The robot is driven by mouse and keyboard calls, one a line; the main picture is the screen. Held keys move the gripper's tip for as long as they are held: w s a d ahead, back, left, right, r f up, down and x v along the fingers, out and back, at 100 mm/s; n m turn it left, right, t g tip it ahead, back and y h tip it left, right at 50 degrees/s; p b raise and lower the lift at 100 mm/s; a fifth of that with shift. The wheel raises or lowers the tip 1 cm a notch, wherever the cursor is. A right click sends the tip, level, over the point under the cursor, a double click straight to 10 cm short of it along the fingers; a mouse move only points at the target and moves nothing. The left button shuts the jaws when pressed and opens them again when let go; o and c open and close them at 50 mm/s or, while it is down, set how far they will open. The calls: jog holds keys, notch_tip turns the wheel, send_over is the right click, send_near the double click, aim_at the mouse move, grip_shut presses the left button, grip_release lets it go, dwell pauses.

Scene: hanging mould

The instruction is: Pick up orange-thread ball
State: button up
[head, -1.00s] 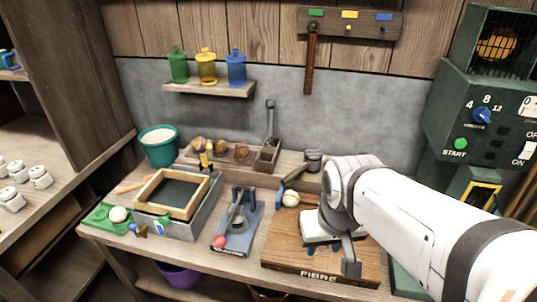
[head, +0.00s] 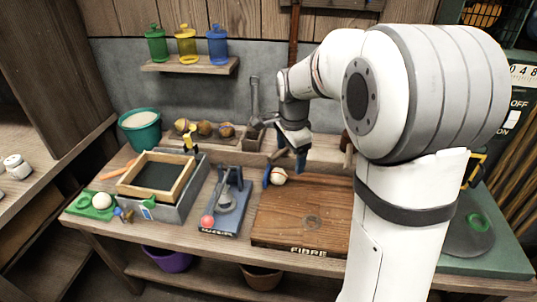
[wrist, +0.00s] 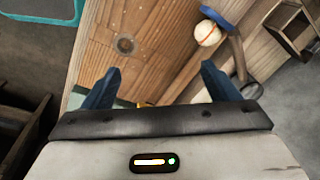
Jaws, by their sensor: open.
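The orange-thread ball (head: 279,177) is small and cream-white with an orange line. It rests against a blue piece (head: 267,176) at the back-left edge of the wooden FIBRE board (head: 310,215). In the wrist view the ball (wrist: 208,33) lies beyond the right fingertip, outside the space between the fingers. My gripper (head: 291,155) hangs above the back of the board, close to the ball in the head view. In the wrist view my gripper (wrist: 160,76) has its blue fingers spread, with nothing between them.
A blue press-like tool (head: 227,203) stands left of the board. A wooden frame (head: 158,177) and a pale ball (head: 102,201) on a green holder (head: 88,208) are farther left. Brownish balls (head: 204,130) line the back ledge. The board's middle is clear.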

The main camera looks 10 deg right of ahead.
aim_at(278, 171)
jog(key=w+f+m, duration=0.3)
jog(key=w+f, duration=0.1)
jog(key=w+f+m+b, duration=0.1)
jog(key=w+f+m, duration=0.3)
jog(key=w, duration=0.1)
jog(key=w+f+m+g, duration=0.1)
jog(key=w+f+m, duration=0.2)
jog(key=w+f, duration=0.2)
jog(key=shift+w+a, duration=0.25)
jog(key=shift+m, duration=0.5)
jog(key=f, duration=0.8)
jog(key=shift+w+d+f, duration=0.1)
jog(key=shift+w+f, duration=0.05)
jog(key=shift+w, duration=0.05)
jog(key=shift+c, duration=0.2)
jog(key=c, duration=1.1)
jog(key=shift+c, duration=0.2)
